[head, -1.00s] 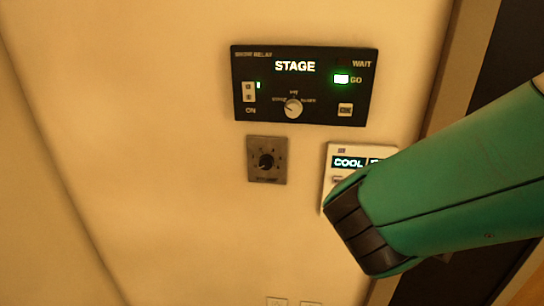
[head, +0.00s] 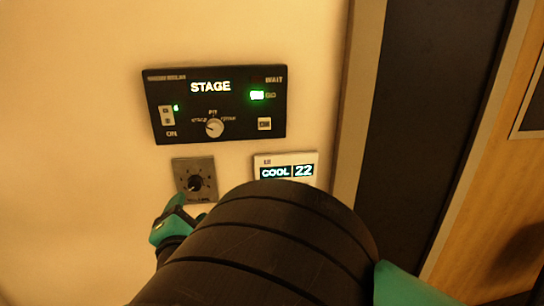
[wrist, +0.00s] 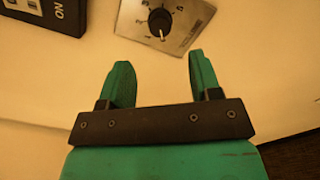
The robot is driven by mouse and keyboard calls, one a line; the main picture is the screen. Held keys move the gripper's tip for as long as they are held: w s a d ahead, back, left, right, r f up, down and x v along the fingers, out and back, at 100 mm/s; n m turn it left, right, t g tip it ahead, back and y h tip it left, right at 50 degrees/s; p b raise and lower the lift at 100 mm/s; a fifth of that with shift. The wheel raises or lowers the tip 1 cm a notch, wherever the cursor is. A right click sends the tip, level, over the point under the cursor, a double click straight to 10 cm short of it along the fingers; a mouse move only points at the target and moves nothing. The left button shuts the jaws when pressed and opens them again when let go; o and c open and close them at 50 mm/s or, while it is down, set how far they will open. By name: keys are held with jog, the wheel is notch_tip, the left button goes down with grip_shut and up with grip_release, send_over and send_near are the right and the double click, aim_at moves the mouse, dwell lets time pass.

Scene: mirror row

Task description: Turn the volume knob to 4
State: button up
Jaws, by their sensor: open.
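The volume knob (head: 195,183) is a small black dial on a square grey metal plate (head: 208,169) on the wall, below the black STAGE panel. In the wrist view the knob (wrist: 160,22) sits at the top middle, with a scale of marks and numbers around it. In the head view my arm hides most of the gripper.
The black STAGE panel (head: 240,108) with a selector knob (head: 214,127), a switch and a green GO light is above. A white thermostat (head: 288,166) reading COOL 22 is to the right, partly behind my arm. A dark door frame (head: 420,100) stands further right.

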aim_at(195, 187)
jog(key=x, duration=0.8)
jog(key=shift+w, duration=0.3)
jog(key=c, duration=0.9)
